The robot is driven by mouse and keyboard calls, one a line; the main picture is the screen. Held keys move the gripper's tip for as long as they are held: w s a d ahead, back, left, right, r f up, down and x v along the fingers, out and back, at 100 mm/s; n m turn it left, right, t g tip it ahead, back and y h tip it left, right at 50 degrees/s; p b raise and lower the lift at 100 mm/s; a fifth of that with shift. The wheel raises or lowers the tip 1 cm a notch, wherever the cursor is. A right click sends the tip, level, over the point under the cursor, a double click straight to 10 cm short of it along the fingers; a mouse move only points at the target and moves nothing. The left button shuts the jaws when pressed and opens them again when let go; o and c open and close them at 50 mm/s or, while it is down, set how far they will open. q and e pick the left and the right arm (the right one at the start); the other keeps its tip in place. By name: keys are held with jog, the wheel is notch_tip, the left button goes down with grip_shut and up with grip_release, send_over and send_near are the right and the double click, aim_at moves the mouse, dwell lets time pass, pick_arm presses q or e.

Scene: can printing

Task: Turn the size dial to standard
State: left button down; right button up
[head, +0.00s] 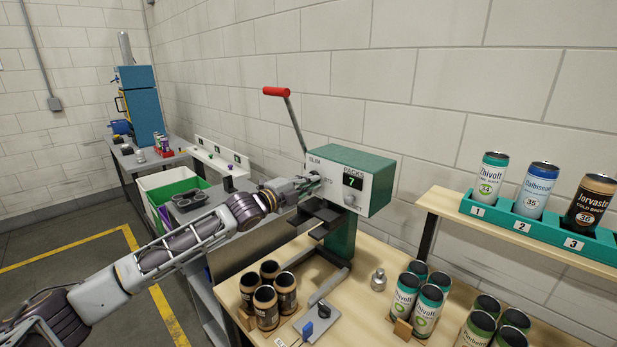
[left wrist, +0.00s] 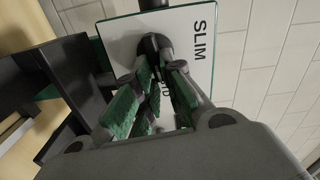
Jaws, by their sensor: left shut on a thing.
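The size dial is on the white front panel of the green machine (head: 362,168), under the word SLIM; my gripper hides most of it in the head view. My left gripper (head: 312,182) is at the panel, shut on the dial. In the left wrist view the green-padded fingers (left wrist: 155,100) reach up to a dark round knob (left wrist: 152,46) beside the SLIM label (left wrist: 203,40). Part of another label shows behind the fingers. Which way the dial points cannot be told. My right gripper is not in view.
A red-handled lever (head: 276,91) rises from the machine. A RESET knob (head: 349,199) and a display reading 7 (head: 353,182) are beside the dial. Can groups (head: 266,305) stand on the wooden table (head: 350,312). A green rack (head: 490,207) holds cans at right.

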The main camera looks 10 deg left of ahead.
pick_arm(q)
jog(key=shift+f+m+p, duration=0.25)
jog(key=shift+m+p, duration=0.2)
jog(key=shift+m, duration=0.45)
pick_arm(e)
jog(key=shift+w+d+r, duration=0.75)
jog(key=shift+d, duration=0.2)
pick_arm(q)
jog(key=c, duration=1.5)
grip_release()
jog(key=shift+v, duration=6)
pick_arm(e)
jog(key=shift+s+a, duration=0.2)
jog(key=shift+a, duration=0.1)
pick_arm(q)
jog(key=shift+d, duration=0.1)
